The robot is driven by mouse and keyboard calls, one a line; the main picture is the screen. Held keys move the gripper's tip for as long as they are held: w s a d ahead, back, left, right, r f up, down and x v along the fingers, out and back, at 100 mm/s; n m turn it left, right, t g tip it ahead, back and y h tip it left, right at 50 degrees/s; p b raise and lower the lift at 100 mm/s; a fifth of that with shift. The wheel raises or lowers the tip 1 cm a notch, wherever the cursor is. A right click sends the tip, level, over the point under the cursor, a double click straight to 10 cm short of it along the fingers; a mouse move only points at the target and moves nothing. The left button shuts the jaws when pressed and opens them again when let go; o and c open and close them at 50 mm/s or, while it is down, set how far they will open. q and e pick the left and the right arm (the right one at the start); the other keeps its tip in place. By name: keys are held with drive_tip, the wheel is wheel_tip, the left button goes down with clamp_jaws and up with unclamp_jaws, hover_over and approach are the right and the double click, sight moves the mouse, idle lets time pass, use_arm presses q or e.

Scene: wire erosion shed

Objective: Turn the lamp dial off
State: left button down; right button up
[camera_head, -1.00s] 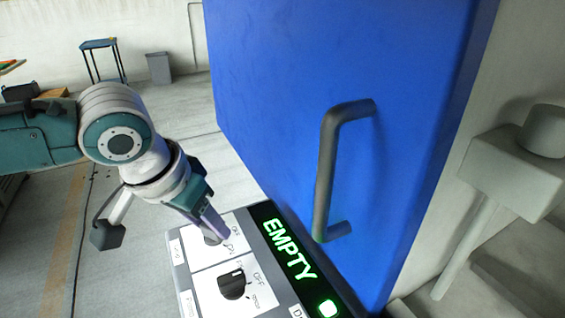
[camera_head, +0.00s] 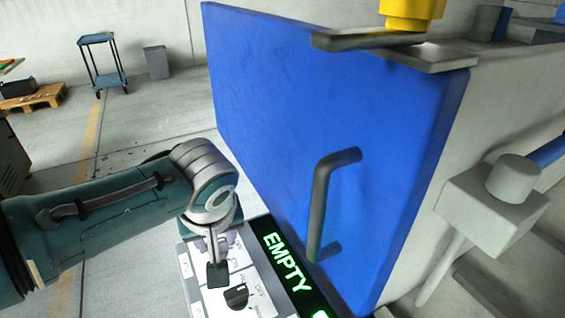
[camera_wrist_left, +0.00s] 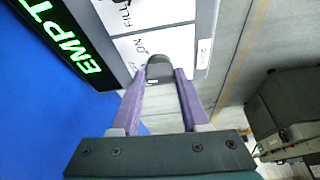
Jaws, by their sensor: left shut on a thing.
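The control panel (camera_head: 190,265) has a white plate with ON printed beside a dark dial (camera_wrist_left: 159,66). I take this to be the lamp dial, though its name label is not readable. My left gripper (camera_wrist_left: 160,80) has its two purple fingers shut on opposite sides of this dial. In the head view, my left gripper (camera_head: 233,240) reaches down to the panel's far plate, and the wrist hides most of the dial. My right gripper is not in view.
A second black dial (camera_head: 236,296), on a plate marked OFF and FILL, sits just nearer. A green EMPTY display (camera_head: 285,262) runs along the panel's right side. A blue door (camera_head: 270,110) with a dark handle (camera_head: 318,205) stands close on the right.

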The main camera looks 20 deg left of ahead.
use_arm(q)
drive_tip(key=shift+n+y, duration=0.3)
drive_tip(key=shift+n, duration=0.4)
drive_tip(key=shift+c, duration=2)
unclamp_jaws()
drive_tip(key=p+v, duration=0.4)
drive_tip(key=v, duration=0.6)
drive_tip(key=shift+w, duration=0.15)
